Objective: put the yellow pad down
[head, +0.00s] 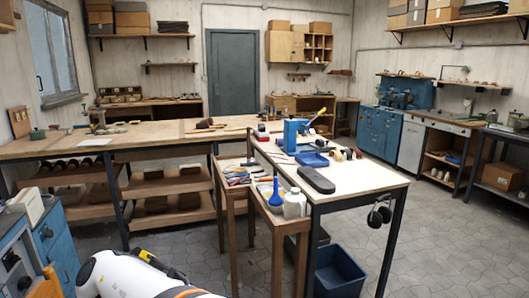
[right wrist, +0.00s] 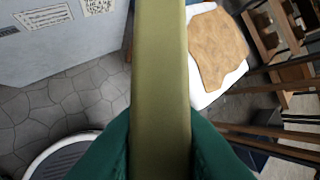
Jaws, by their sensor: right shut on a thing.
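In the right wrist view, the yellow pad (right wrist: 160,60) is a long, dull olive-yellow strip running from the top edge down between my fingers. My right gripper (right wrist: 160,138) has green fingers, one on each side of the pad, and is shut on it. The pad is in the air, and its far end runs out of the picture. I cannot pick out the pad or the right gripper in the head view. My left gripper is not in view.
The right wrist view shows a tan leather piece (right wrist: 217,47) on a white surface, a grey cabinet (right wrist: 60,40) with paper notes and the tiled floor. The head view shows a white-topped table (head: 350,178) holding a black case (head: 316,180), a blue bin (head: 338,270) below and a long workbench (head: 60,147).

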